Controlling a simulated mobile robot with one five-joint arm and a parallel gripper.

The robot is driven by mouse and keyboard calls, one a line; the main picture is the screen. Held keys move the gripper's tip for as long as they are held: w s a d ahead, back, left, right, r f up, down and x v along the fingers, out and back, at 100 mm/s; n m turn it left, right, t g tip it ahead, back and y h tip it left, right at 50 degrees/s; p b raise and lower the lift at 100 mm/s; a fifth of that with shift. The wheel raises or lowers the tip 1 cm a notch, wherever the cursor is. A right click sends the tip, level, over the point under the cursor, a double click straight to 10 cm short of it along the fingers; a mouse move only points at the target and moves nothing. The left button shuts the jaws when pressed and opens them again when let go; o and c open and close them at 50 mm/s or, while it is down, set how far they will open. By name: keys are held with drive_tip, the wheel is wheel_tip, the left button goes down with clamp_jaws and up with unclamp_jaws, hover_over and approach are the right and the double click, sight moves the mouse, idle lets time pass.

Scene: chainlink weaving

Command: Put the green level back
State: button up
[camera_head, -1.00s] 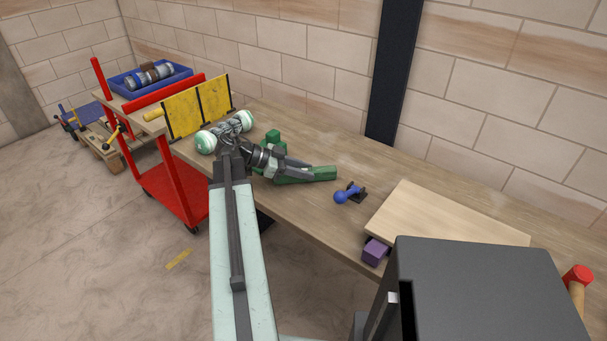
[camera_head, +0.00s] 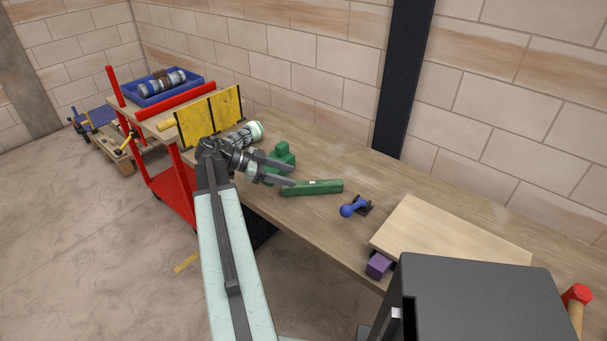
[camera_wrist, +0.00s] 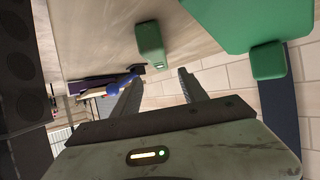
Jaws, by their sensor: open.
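The green level (camera_head: 318,187) is a long green bar with a small white mark on top. It lies on the workbench (camera_head: 330,150), left of the blue part. In the wrist view the level (camera_wrist: 150,45) is seen nearly end-on, just beyond the gap between the fingers. My gripper (camera_head: 291,175) is open and empty at the level's left end; I cannot tell whether a finger touches it. A stepped green block (camera_head: 281,162) sits behind the fingers, partly hidden, and fills the upper right of the wrist view (camera_wrist: 225,22).
A blue knobbed part (camera_head: 350,208), a purple block (camera_head: 379,265) and a pale board (camera_head: 445,235) lie to the right. A green-and-white cylinder (camera_head: 252,131) and a yellow panel (camera_head: 212,117) stand to the left. A brick wall closes the back.

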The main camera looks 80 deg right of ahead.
drive_tip(key=v, duration=0.3)
drive_tip(key=shift+r+p, duration=0.1)
drive_tip(key=shift+p, duration=0.3)
drive_tip(key=w+a+f+n+t+h, duration=0.1)
drive_tip(key=w+a+f+n+t, duration=0.35)
drive_tip(key=w+a+n, duration=0.7)
drive_tip(key=w+a+f+n+t, duration=0.5)
drive_tip(key=w+a, duration=0.7)
drive_tip(key=w, duration=0.6)
drive_tip(key=w+a+f+n+t+y, duration=0.1)
drive_tip(key=w+a+n, duration=0.2)
drive_tip(key=a, duration=0.8)
drive_tip(key=w+a+f+n+t+y, duration=0.1)
drive_tip(key=w+a+n+y, duration=0.1)
drive_tip(key=a+n, duration=0.6)
drive_tip(key=w+a+f+n+t+y, duration=0.1)
drive_tip(key=w+a+n, duration=0.4)
drive_tip(key=a, duration=1)
drive_tip(key=shift+a+f+y, duration=0.3)
drive_tip(key=shift+f, duration=0.2)
drive_tip(key=shift+w, duration=0.1)
wheel_tip(320, 180, up, 13)
drive_tip(key=p, duration=1.2)
drive_tip(key=shift+p, duration=0.4)
